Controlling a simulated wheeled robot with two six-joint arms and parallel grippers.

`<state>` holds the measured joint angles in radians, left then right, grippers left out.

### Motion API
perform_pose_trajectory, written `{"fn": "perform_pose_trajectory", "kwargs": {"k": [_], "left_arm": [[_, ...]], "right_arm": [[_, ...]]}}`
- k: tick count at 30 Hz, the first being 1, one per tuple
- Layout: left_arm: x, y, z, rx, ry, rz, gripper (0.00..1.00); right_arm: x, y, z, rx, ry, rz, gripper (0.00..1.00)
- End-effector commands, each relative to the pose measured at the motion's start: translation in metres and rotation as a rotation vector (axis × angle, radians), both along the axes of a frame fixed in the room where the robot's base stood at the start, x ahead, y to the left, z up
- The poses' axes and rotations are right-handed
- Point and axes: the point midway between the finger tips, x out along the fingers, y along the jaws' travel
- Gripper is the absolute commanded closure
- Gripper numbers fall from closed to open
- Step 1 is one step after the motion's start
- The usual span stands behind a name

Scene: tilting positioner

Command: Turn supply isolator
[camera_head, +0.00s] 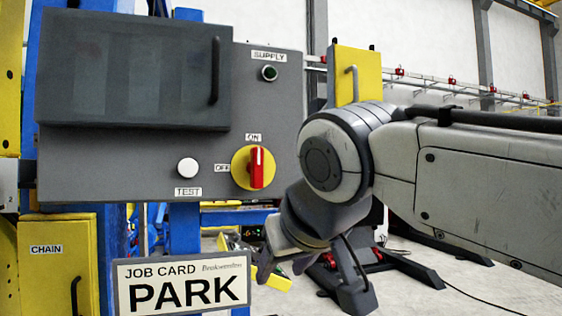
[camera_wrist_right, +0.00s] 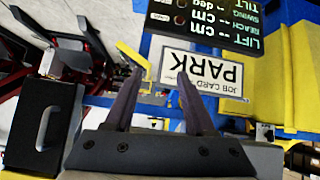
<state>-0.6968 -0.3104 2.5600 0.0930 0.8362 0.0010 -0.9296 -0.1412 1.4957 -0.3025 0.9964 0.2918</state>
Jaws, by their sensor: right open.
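The supply isolator is a red handle (camera_head: 256,168) on a yellow round plate (camera_head: 240,169), on the lower right of a grey control panel. Its handle stands upright, in line with the ON label above; an OFF label is to its left. My right gripper (camera_head: 281,265) hangs below and right of the isolator, pointing down, apart from it. In the right wrist view, its two dark fingers (camera_wrist_right: 159,78) are spread with nothing gripped between them. The isolator is not seen in that view. My left gripper is not in view.
The panel carries a green SUPPLY lamp (camera_head: 269,73), a white TEST button (camera_head: 187,168) and a dark cover with a handle (camera_head: 135,70). A PARK job card (camera_head: 182,285) stands below. A yellow CHAIN box (camera_head: 60,262) is at lower left. Space before the isolator looks clear.

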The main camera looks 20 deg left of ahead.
Motion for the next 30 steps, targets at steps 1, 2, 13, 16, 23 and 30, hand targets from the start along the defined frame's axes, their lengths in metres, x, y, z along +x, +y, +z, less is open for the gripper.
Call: {"fn": "perform_pose_trajectory", "kwargs": {"k": [1, 2, 13, 16, 23, 30], "left_arm": [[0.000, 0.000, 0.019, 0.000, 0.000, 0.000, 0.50], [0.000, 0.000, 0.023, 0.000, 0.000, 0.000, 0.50], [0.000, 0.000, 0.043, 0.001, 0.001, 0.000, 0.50], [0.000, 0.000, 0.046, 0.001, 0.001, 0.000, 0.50], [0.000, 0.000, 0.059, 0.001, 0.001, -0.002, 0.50], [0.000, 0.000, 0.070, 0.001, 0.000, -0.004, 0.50]], "right_arm": [[0.001, 0.008, 0.055, 0.054, -0.056, -0.002, 0.45], [0.000, 0.011, 0.078, 0.082, -0.083, -0.008, 0.45], [-0.004, 0.012, 0.199, 0.264, -0.226, -0.052, 0.45], [0.005, 0.018, 0.195, 0.262, -0.226, -0.054, 0.45], [0.038, 0.039, 0.179, 0.261, -0.225, -0.054, 0.45], [0.065, 0.058, 0.165, 0.262, -0.227, -0.052, 0.45]]}}
